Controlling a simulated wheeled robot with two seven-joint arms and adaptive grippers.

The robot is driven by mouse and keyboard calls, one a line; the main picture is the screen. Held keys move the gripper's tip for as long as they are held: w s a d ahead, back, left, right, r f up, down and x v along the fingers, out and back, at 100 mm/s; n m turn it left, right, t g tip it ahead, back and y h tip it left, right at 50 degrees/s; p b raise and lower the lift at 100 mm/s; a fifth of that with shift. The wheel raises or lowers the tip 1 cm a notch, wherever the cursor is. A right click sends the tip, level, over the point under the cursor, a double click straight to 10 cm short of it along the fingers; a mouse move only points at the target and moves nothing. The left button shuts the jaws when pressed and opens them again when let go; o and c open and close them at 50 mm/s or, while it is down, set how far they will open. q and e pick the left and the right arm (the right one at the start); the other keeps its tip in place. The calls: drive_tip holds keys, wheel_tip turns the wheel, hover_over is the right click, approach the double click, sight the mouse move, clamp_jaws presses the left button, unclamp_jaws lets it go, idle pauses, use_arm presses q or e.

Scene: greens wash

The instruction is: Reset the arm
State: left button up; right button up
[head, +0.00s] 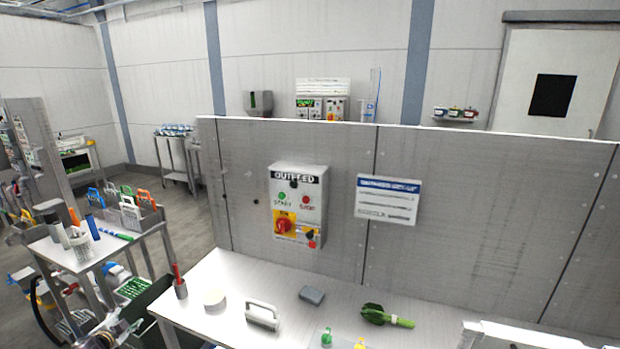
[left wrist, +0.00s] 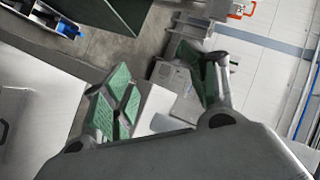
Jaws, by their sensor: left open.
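My left gripper (left wrist: 165,92) is open in the left wrist view. Its two green-padded fingers are spread apart with nothing between them. In the head view the left gripper (head: 118,328) is low at the left, beside the worktable's left end and apart from the things on it. My right gripper is not in view.
The worktable (head: 235,290) holds a red-handled tool in a cup (head: 180,285), a round white item (head: 214,299), a white-handled item (head: 262,314), a grey block (head: 312,295) and leafy greens (head: 386,316). A panel wall (head: 480,210) with a control box (head: 297,205) stands behind.

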use_arm(q)
drive_tip(key=s+f+n+g+y, duration=0.1)
drive_tip(key=s+f+n+g, duration=0.1)
drive_tip(key=s+f, duration=0.5)
drive_tip(key=s+f+n+g, duration=0.1)
drive_tip(key=s+f+g, duration=0.15)
drive_tip(key=f, duration=0.75)
drive_tip(key=s+d+f+n+g, duration=0.1)
drive_tip(key=s+d+f, duration=0.3)
drive_tip(key=s+f, duration=0.4)
drive_tip(key=s+d+f+n+g, duration=0.1)
drive_tip(key=s+d+f+g, duration=0.15)
drive_tip(key=s+f, duration=0.6)
drive_tip(key=s+d+f+g+h, duration=0.1)
drive_tip(key=s+d+f, duration=0.4)
drive_tip(key=s+d, duration=0.5)
drive_tip(key=s+d+f+n+g+h, duration=0.1)
drive_tip(key=s+d+f, duration=0.4)
drive_tip(key=s+d, duration=0.5)
drive_tip(key=s+d+f+n+g+h, duration=0.1)
drive_tip(key=s+d+f, duration=0.4)
drive_tip(key=s+d, duration=0.5)
drive_tip(key=s+g+h+b, duration=0.1)
drive_tip(key=s, duration=0.3)
drive_tip(key=shift+s+f, duration=0.15)
drive_tip(key=shift+f, duration=0.15)
